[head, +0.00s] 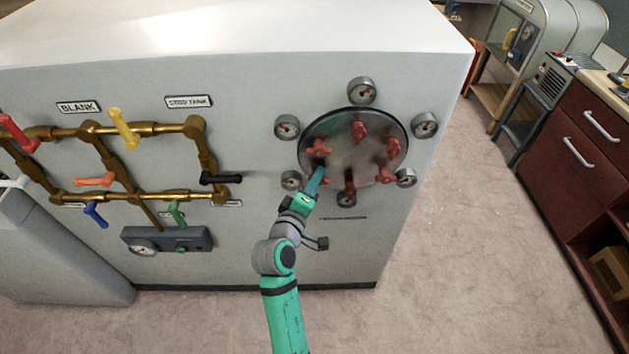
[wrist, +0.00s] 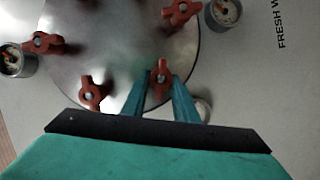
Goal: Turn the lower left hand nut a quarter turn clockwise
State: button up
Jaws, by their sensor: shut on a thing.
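A round metal plate (head: 340,160) on the pale panel carries several red wing nuts. The lower left hand nut (head: 326,182) is partly hidden by my gripper (head: 319,176) in the head view. In the wrist view, the nut (wrist: 160,77) sits between the two teal fingertips (wrist: 162,79), which are shut on it. The picture is turned there, with the panel's lower side to the right. The upper left nut (head: 319,147) and the bottom nut (head: 350,186) are its neighbours, both clear of the fingers.
Gauges ring the plate; one gauge (head: 290,180) is close left of my gripper, and another (head: 346,199) is below the plate. Brass pipes with coloured handles (head: 125,128) are further left. Free floor (head: 460,240) lies right of the panel.

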jog(key=m, duration=0.1)
jog(key=m+g+y, duration=0.1)
jog(key=m, duration=0.1)
jog(key=shift+d+r, duration=0.1)
jog(key=shift+r, duration=0.1)
jog(key=m+y, duration=0.1)
jog(key=m, duration=0.1)
jog(key=shift+d+m+g+y, duration=0.15)
jog(key=shift+m+g+y, duration=0.15)
jog(key=m+y, duration=0.2)
jog(key=m, duration=0.1)
jog(key=shift+d+r, duration=0.1)
jog(key=shift+d, duration=0.05)
jog(key=shift+m+g+y, duration=0.3)
jog(key=shift+m+y, duration=0.5)
jog(key=o, duration=0.9)
jog(key=shift+d, duration=0.1)
jog(key=shift+s, duration=0.1)
